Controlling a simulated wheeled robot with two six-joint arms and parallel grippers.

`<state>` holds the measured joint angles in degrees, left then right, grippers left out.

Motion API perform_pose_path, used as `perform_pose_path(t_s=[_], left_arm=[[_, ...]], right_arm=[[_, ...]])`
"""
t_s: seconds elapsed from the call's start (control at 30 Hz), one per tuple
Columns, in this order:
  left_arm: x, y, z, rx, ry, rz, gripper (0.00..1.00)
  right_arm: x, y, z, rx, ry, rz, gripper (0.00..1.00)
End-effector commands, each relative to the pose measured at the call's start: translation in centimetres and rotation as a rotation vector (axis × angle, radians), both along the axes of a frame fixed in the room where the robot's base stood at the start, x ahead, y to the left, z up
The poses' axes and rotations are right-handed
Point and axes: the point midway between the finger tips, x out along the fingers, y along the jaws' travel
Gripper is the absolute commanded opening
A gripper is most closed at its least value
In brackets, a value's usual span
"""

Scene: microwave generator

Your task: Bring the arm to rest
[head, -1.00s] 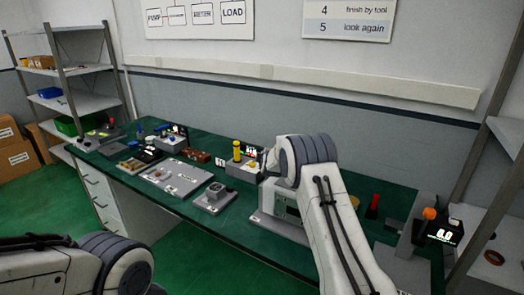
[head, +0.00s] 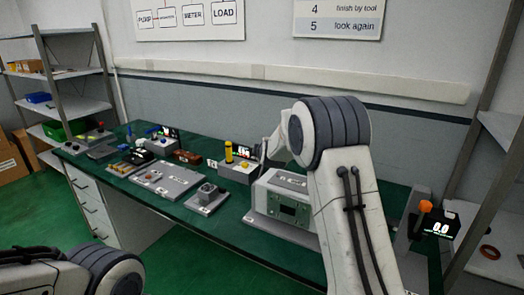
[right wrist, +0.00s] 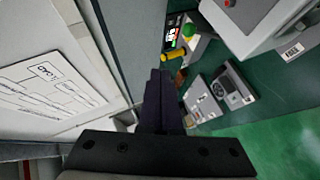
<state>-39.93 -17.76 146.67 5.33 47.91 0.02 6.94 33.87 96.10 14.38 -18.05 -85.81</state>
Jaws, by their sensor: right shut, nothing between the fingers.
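My right arm (head: 345,200) rises in front of the bench in the head view, its elbow bent high. Its gripper is largely hidden behind the arm there. In the right wrist view the right gripper (right wrist: 158,75) has its dark fingers together, with nothing between them. The fingers are in the air; the wall board shows to their left and the bench devices to their right. My left arm (head: 70,272) shows only as a link at the lower left of the head view; its gripper is out of frame.
The green bench (head: 245,225) carries a grey boxy unit (head: 285,205) beside my right arm, a device with a yellow cylinder (head: 229,152), a flat panel (head: 165,180) and a display reading 0.0 (head: 440,225). Metal shelves (head: 70,75) stand at left and right.

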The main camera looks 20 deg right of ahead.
Motion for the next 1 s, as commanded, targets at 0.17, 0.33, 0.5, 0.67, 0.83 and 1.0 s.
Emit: perform_pose_path(t_s=[0.17, 0.33, 0.5, 0.67, 0.83, 1.0], left_arm=[[0.0, 0.0, 0.0, 0.000, 0.000, 0.000, 0.00], [0.0, 0.0, 0.0, 0.000, 0.000, 0.000, 0.00], [0.0, 0.0, 0.0, 0.000, 0.000, 0.000, 0.00], [0.0, 0.0, 0.0, 0.000, 0.000, 0.000, 0.00], [0.0, 0.0, 0.0, 0.000, 0.000, 0.000, 0.00], [0.0, 0.0, 0.0, 0.000, 0.000, 0.000, 0.00]], right_arm=[[0.0, 0.0, 0.0, 0.000, 0.000, 0.000, 0.00], [-0.8, 2.4, 0.1, 0.049, 0.026, 0.023, 0.00], [-5.7, 11.2, -0.3, 0.246, 0.164, 0.086, 0.00], [-14.6, 19.8, -1.5, 0.449, 0.386, 0.105, 0.00], [-26.3, 25.5, -2.9, 0.589, 0.647, 0.047, 0.00], [-38.7, 27.0, -4.5, 0.632, 0.893, -0.090, 0.00]])
